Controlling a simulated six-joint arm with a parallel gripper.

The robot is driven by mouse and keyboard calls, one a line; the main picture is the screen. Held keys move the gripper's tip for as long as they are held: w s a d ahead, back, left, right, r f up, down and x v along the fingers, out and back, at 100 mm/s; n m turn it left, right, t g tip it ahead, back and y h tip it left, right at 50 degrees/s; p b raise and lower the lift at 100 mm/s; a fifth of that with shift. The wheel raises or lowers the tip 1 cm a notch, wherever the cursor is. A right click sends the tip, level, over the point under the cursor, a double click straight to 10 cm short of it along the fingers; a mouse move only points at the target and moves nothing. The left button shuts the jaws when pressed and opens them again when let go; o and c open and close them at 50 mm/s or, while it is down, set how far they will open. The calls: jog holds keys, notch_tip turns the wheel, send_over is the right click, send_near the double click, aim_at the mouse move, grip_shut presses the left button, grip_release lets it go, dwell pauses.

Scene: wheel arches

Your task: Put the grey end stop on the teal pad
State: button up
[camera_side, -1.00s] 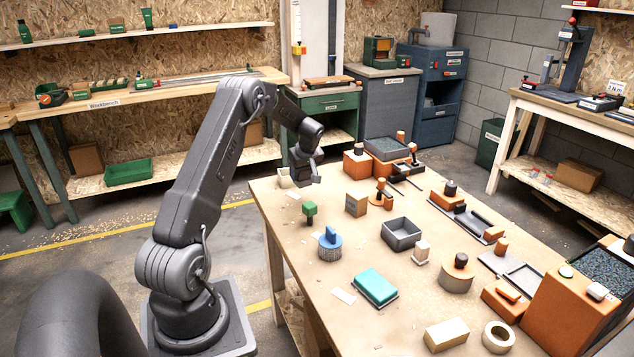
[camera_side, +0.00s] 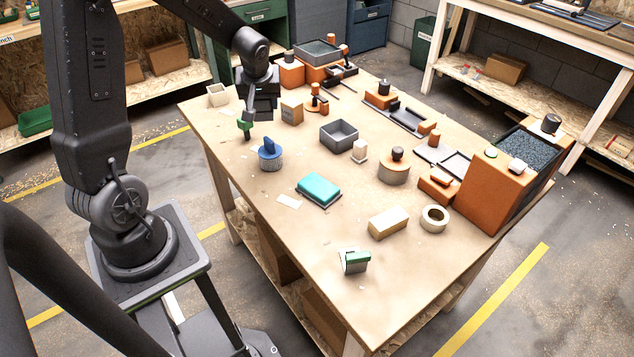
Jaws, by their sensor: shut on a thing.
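The teal pad (camera_side: 319,188) lies flat on the table, left of its middle, with nothing on it. My gripper (camera_side: 262,112) is at the far left part of the table, pointing down, behind and to the left of the pad.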

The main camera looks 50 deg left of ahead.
jog(key=s+d+m, duration=0.3)
jog(key=d, duration=0.5)
send_over(320, 180)
jog(key=s+d, duration=0.1)
jog(key=shift+t+h, duration=0.4)
jog(key=f, duration=0.7)
jog(key=shift+s, duration=0.2)
jog(key=shift+d+f, duration=0.15)
jog(key=shift+f, duration=1.9)
jog(key=shift+f, duration=0.1)
jog(key=o, duration=0.9)
jog(key=shift+o, duration=0.2)
